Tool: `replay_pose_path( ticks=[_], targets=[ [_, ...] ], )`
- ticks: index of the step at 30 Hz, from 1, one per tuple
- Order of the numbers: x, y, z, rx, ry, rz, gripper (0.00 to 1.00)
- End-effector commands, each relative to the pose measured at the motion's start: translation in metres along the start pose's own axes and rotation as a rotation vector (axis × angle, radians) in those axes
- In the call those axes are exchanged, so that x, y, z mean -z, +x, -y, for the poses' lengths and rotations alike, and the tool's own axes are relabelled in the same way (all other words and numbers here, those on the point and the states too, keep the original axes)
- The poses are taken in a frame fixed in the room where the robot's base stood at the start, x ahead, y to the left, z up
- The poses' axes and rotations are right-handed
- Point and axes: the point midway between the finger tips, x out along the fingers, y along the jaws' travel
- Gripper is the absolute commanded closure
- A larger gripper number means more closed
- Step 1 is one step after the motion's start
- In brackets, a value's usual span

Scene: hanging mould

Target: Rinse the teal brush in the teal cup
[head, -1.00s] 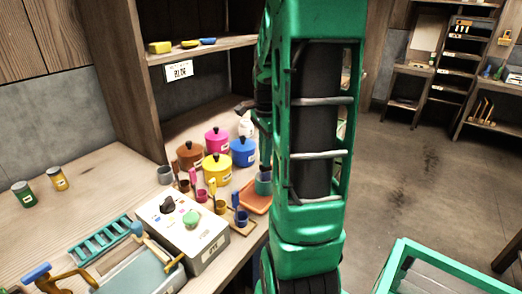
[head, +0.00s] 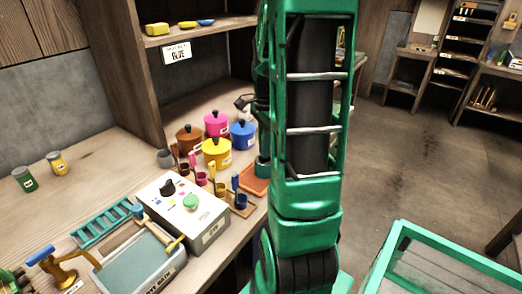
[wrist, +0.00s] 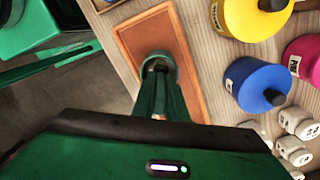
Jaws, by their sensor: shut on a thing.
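The teal cup (wrist: 158,62) stands on an orange-brown tray (wrist: 188,75) in the wrist view. In the head view the tray (head: 252,188) is partly behind my arm, and only an edge of the cup (head: 261,169) shows. My gripper (wrist: 160,92) points down at the cup, its fingers close together at the cup's near rim in the wrist view. It is shut on the teal brush, which is mostly hidden by the fingers. I cannot tell how deep the brush sits in the cup.
Blue (head: 243,135), yellow (head: 216,152), pink and brown lidded pots stand close beside the tray. Small cups with brushes (head: 221,186) and a grey box with a green knob (head: 204,216) stand in front. A shelf (head: 205,30) overhangs the back. The tray's front end is bare.

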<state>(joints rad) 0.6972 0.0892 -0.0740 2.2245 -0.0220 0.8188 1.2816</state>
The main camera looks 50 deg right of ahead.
Motion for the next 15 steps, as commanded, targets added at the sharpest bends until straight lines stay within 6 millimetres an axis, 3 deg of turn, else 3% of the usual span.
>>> replay_pose_path(
  ticks=[6, 15],
  targets=[
    [0.0, -0.003, 0.0, 0.001, 0.0, 0.0, 1.0],
    [0.0, -0.023, 0.001, 0.002, -0.001, -0.001, 1.0]
  ],
)
